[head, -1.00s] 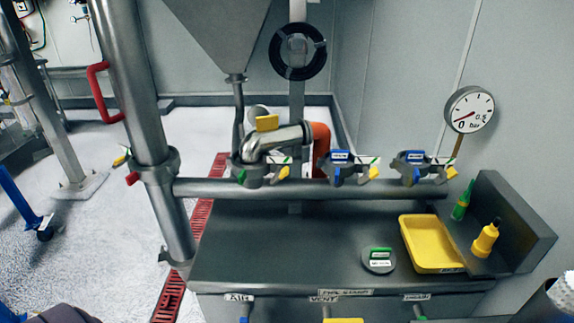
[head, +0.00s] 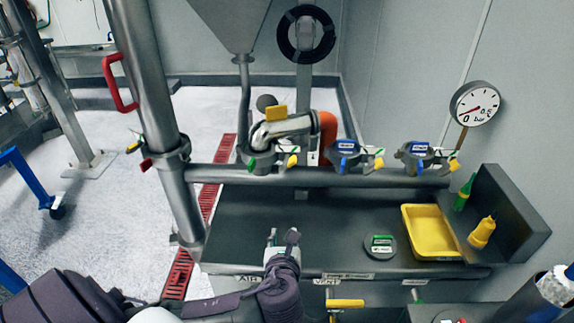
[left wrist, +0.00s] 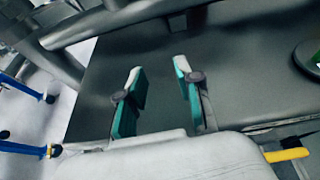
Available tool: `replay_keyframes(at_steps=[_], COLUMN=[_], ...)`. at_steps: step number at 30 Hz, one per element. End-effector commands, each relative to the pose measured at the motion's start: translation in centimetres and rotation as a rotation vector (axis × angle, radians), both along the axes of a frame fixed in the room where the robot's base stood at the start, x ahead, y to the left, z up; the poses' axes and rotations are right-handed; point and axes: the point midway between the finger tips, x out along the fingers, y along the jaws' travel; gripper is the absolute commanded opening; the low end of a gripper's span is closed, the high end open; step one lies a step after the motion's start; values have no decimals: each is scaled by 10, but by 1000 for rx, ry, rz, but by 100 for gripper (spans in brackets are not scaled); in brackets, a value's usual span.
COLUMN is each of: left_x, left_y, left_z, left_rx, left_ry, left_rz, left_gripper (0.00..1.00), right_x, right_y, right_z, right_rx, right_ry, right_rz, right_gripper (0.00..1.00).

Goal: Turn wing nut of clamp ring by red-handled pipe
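The steel upright pipe (head: 151,95) with a red handle (head: 118,84) stands at the left in the head view. A clamp ring (head: 168,155) goes around it where the horizontal pipe joins. On the ring's left side are a small red piece (head: 146,163) and a thin yellow-tipped piece (head: 133,148); which one is the wing nut is too small to tell. My left gripper (head: 283,237) is over the front of the dark bench, right of and below the ring. The left wrist view shows its two green-padded fingers (left wrist: 155,95) apart and empty.
The horizontal pipe (head: 318,178) crosses the bench (head: 330,225) and carries several clamped fittings. A yellow tray (head: 407,232), a round green-labelled piece (head: 379,247) and a yellow bottle (head: 481,233) are at the right.

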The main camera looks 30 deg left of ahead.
Motion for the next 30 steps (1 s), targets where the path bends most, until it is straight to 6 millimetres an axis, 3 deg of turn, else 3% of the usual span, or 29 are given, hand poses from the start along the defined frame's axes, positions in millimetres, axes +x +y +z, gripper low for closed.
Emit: replay_keyframes(at_steps=[3, 9, 17, 30], left_x=[23, 40, 61, 137], left_y=[14, 25, 38, 85], left_z=[30, 58, 66, 65], left_rx=[393, 798, 880, 873], left_ry=[40, 106, 124, 125], left_rz=[-110, -173, -177, -178], left_gripper=[34, 34, 34, 34], right_x=[0, 0, 0, -1], right_y=[0, 2, 6, 6], right_z=[0, 0, 5, 18], right_rx=[0, 2, 7, 8], right_ry=[0, -1, 1, 1], right_rz=[1, 3, 3, 3], right_gripper=[0, 0, 0, 0])
